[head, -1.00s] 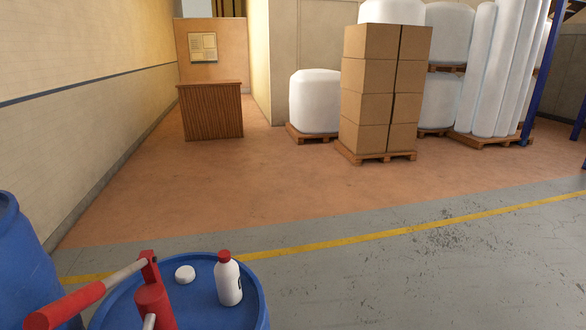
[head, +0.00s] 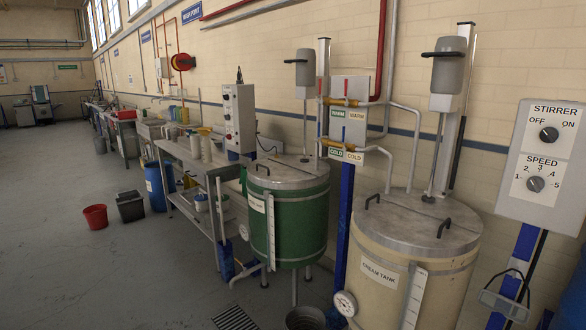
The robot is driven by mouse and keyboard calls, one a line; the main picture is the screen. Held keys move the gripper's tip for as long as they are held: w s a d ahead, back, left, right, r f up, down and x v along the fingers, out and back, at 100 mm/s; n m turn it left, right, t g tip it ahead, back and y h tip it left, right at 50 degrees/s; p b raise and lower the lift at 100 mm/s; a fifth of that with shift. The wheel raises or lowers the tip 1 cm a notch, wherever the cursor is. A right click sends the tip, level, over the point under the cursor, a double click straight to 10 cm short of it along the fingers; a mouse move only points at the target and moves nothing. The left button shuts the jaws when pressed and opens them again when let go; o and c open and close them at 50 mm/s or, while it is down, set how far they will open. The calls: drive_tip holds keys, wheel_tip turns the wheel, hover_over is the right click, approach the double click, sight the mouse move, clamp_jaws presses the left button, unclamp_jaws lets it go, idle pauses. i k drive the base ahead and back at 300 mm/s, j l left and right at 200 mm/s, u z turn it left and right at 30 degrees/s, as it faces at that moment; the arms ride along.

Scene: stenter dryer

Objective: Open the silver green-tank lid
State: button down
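The green tank (head: 297,225) stands near the wall in the middle of the head view. Its silver lid (head: 285,175) is a flat round metal disc that lies level on the tank's rim and looks closed. Dark handles, a left one (head: 262,169) and a smaller one at the right (head: 318,152), stand up from the lid. A stirrer motor (head: 303,68) hangs above, its thin shaft reaching down to the lid. My gripper is not in view.
A cream tank (head: 385,255) with its own silver lid (head: 420,220) stands close at the right. Between the tanks are a blue post and pipes. A stirrer control panel (head: 541,160) is at the far right. A steel bench (head: 190,165) is at left; open floor lies left.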

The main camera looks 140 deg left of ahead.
sight(272, 167)
drive_tip(key=u, duration=4.2)
